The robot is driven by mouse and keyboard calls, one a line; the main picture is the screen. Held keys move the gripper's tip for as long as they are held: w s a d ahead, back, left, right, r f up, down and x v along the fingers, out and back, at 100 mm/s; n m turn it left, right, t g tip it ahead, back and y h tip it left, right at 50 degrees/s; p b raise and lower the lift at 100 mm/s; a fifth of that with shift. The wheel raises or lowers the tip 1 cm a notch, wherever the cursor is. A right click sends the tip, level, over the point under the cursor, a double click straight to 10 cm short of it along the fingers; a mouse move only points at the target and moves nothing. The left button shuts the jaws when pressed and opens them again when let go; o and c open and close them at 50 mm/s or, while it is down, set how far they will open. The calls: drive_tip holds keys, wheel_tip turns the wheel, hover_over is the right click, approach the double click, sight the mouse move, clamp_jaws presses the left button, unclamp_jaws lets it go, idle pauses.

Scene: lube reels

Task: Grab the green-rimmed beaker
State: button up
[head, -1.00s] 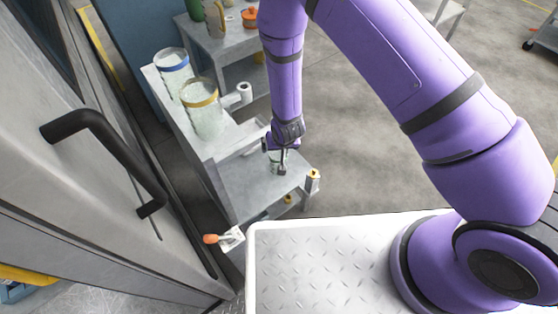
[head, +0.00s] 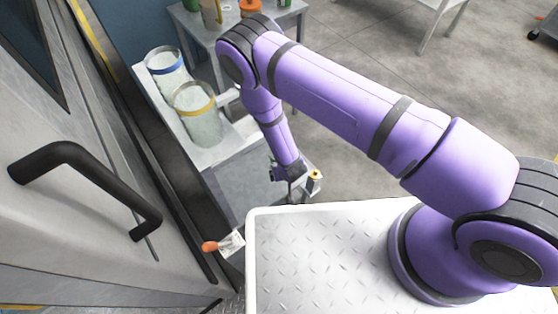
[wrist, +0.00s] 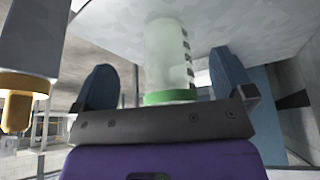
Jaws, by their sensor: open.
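The green-rimmed beaker (wrist: 168,55) is clear and shows in the wrist view, its green rim toward my gripper and its other end against a grey surface. My gripper (wrist: 163,62) is open, with one blue-grey finger on each side of the beaker and gaps showing between fingers and glass. In the head view my gripper (head: 289,192) is low over the grey stand at the centre. There the arm and gripper hide the green-rimmed beaker.
A blue-rimmed beaker (head: 166,68) and a yellow-rimmed beaker (head: 198,115) stand on a higher shelf to the left. A yellow-topped post (head: 315,177) is close right of my gripper. An orange-handled item (head: 222,245) and a black door handle (head: 90,180) are left.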

drive_tip(key=w+a+f, duration=0.1)
drive_tip(key=w, duration=0.6)
drive_tip(key=shift+w+a, duration=0.3)
drive_tip(key=shift+w, duration=0.1)
drive_tip(key=c, duration=1.1)
drive_tip(key=shift+w, duration=0.15)
